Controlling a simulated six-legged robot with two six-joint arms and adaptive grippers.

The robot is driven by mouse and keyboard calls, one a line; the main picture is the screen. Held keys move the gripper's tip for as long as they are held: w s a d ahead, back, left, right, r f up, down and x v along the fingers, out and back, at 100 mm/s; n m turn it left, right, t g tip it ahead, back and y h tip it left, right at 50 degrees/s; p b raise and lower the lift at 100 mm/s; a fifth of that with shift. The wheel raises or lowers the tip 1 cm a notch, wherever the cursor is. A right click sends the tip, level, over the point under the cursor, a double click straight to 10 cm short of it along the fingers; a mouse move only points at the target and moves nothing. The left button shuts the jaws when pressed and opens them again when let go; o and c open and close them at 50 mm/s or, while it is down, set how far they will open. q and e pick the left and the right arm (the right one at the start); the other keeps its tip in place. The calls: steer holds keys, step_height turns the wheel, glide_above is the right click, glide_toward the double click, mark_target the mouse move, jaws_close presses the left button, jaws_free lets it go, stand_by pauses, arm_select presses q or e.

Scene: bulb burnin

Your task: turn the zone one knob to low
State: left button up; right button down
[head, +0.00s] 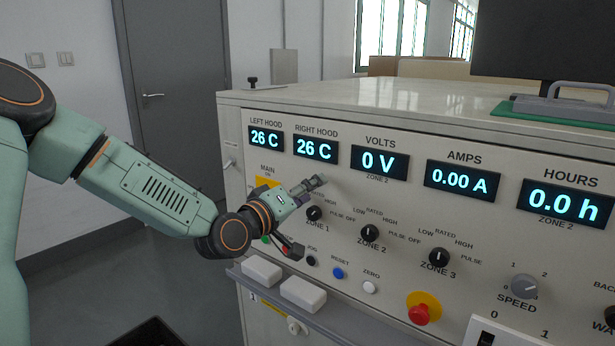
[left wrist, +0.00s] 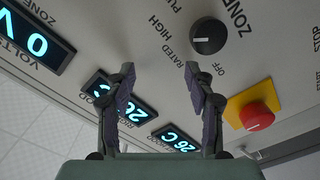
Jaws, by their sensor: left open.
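The zone one knob (head: 314,213) is a round black knob on the pale control panel, left of the zone 2 knob (head: 369,232). In the left wrist view the black knob (left wrist: 209,36) has RATED, HIGH and OFF printed around it; I cannot read its setting surely, and its LOW mark does not show. My left gripper (head: 304,216) is open and empty in front of the panel. In the left wrist view its fingers (left wrist: 159,72) are apart, and the knob lies beyond the right-hand fingertip, not gripped. My right gripper is out of view.
A red main switch on a yellow plate (left wrist: 257,115) is close to the right-hand finger in the left wrist view. The zone 3 knob (head: 439,258) and red emergency button (head: 420,312) are farther right. A ledge with white blocks (head: 303,294) juts out below.

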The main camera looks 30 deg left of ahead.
mark_target(319, 170)
arm_select(q)
step_height(319, 170, up, 4)
steer(key=shift+w+f, duration=0.1)
steer(key=shift+f, duration=0.05)
steer(key=shift+d, duration=0.1)
stand_by(0.5)
